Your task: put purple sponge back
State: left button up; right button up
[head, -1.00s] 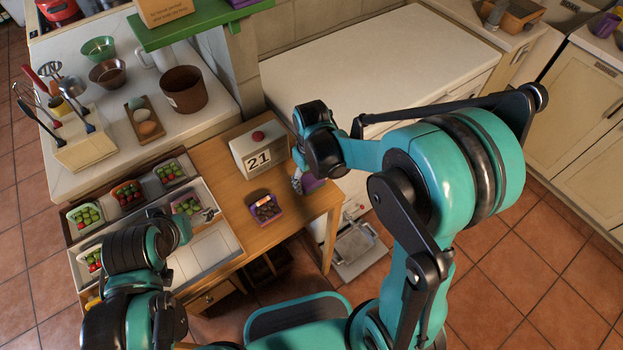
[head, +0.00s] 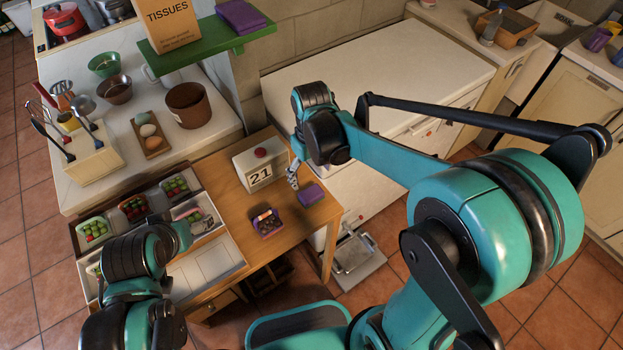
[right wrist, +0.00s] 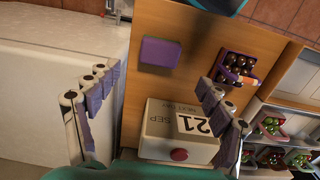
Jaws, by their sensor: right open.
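A purple sponge (head: 311,194) lies flat near the right edge of the wooden table. It also shows in the right wrist view (right wrist: 160,53), with bare wood around it. My right gripper (head: 293,178) is open and empty, just left of and behind the sponge in the head view. In the right wrist view its two spread rows of fingers (right wrist: 152,88) stand apart, with the sponge beyond them and in line with the gap. My left gripper (head: 192,214) is over the tray of punnets at the left; its fingers are too small and covered to read.
A white calendar block (head: 262,168) with a red knob stands close to my right gripper. A purple box of dark items (head: 266,222) sits left of the sponge. A green shelf (head: 200,48) carries a tissue box (head: 168,22) and a purple stack (head: 240,14).

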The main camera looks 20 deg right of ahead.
jog(key=s+d+r+m+t, duration=0.4)
jog(key=s+r+t, duration=0.2)
jog(key=s, duration=0.4)
jog(key=shift+d+r+t, duration=0.35)
jog(key=shift+t, duration=0.25)
